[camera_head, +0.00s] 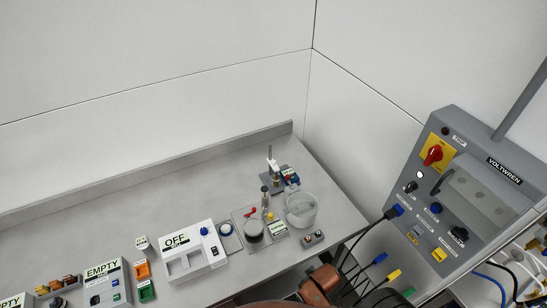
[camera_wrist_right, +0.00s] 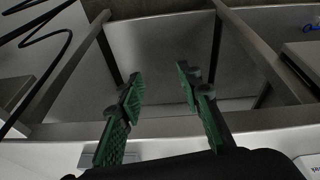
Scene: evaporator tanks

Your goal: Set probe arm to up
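A small stand with an upright post and a white top (camera_head: 272,160) is at the back right of the grey bench in the head view. It looks like the probe arm's stand, but it is too small to tell the arm's position. A clear beaker (camera_head: 301,209) stands just in front of it. My right gripper (camera_wrist_right: 160,82) shows in the right wrist view with its two green-padded fingers apart and nothing between them. It is over a grey frame structure, with no probe stand in that view. My left gripper is in neither view.
A grey VOLTWREN panel (camera_head: 480,190) with cables stands at right. A copper-coloured part (camera_head: 320,285) is at the bottom.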

